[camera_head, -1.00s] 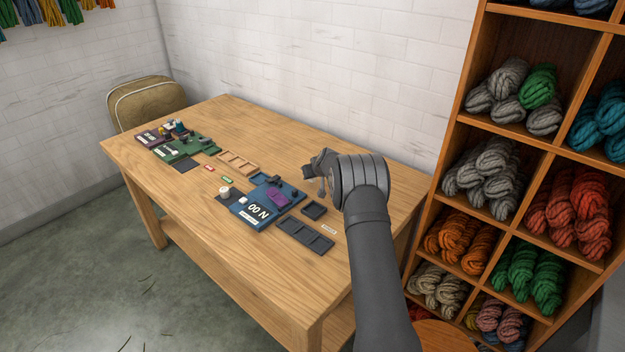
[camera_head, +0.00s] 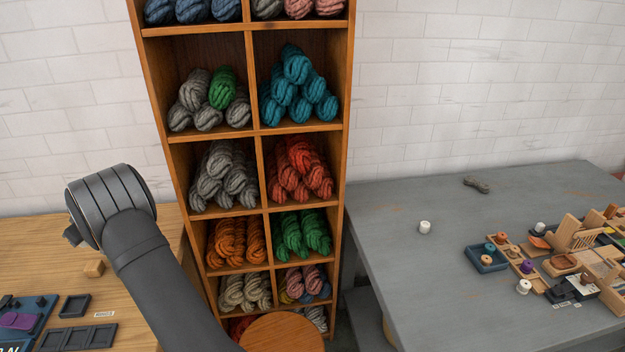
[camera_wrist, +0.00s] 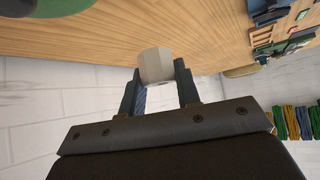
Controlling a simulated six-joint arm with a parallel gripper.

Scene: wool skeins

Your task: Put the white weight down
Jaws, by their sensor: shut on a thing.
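A pale, whitish faceted piece, seemingly the white weight (camera_wrist: 155,65), sits between the two fingers of my gripper (camera_wrist: 157,82) in the wrist view. My gripper is shut on it. The wooden table (camera_wrist: 110,40) lies beyond it; I cannot tell the gap between them. In the head view my gripper is mostly hidden behind my own arm, above the wooden table's right part. A separate small white cylinder (camera_head: 425,227) stands on the grey table (camera_head: 400,270).
A shelf of wool skeins (camera_head: 255,215) stands between the tables. A small wooden block (camera_head: 94,268), dark trays (camera_head: 75,338) and a purple piece (camera_head: 18,320) lie on the wooden table. Wooden holders and spools crowd the grey table's right; its left is clear. A round stool (camera_head: 283,333) stands in front.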

